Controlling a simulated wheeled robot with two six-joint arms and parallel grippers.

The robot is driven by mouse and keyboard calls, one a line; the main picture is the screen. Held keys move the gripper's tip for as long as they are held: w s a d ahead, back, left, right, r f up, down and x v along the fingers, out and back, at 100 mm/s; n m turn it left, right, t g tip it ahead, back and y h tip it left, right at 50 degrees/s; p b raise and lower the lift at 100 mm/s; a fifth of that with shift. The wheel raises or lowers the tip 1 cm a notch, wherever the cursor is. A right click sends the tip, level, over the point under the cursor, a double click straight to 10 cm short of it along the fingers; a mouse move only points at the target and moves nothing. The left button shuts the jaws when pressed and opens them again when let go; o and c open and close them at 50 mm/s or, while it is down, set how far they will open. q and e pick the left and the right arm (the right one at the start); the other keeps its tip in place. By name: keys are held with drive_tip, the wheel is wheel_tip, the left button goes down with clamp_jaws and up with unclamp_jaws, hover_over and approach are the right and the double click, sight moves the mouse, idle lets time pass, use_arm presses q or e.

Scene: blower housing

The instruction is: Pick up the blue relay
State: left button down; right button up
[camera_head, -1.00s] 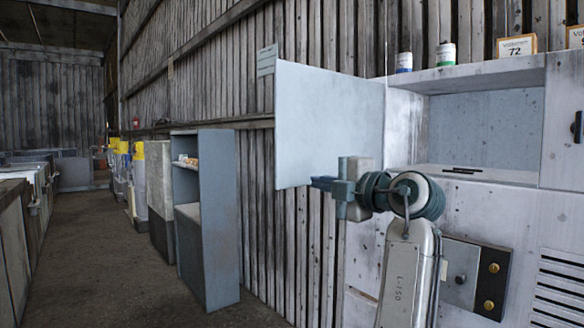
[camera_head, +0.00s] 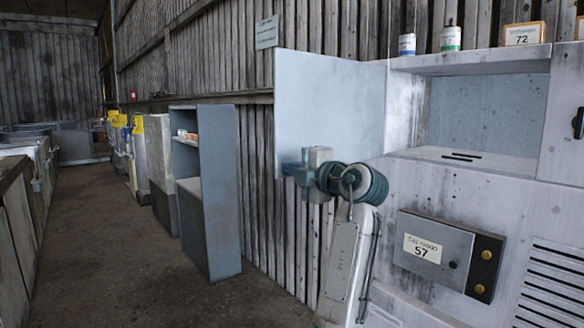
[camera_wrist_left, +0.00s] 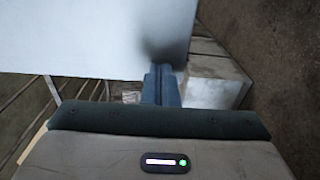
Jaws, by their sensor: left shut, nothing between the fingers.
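No blue relay can be made out in either view. My left gripper (camera_head: 288,169) is shut and empty, at the lower edge of the open grey cabinet door (camera_head: 325,105) in the head view. In the left wrist view its blue-grey fingers (camera_wrist_left: 161,86) are together, with the pale door panel (camera_wrist_left: 90,35) close beside them. The open cabinet compartment (camera_head: 480,115) is to the right of the gripper. Two dark slots or thin pieces (camera_head: 461,155) show on its floor. My right gripper is not in view.
Below the compartment is a panel labelled 57 (camera_head: 422,249) with brass knobs. Small jars (camera_head: 451,38) and a card marked 72 (camera_head: 522,35) stand on the cabinet top. A grey shelf unit (camera_head: 208,190) stands at the left. The aisle floor (camera_head: 110,240) is clear.

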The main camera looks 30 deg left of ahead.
use_arm(q)
drive_tip(key=shift+a, duration=0.1)
drive_tip(key=w+a+m+t+h+b, duration=0.1)
drive_tip(key=w+a, duration=0.3)
drive_tip(key=a, duration=0.6)
drive_tip(key=shift+w+t+b, duration=0.2)
drive_tip(key=shift+t+b, duration=0.3)
drive_tip(key=shift+b, duration=0.35)
drive_tip(key=shift+a, duration=0.1)
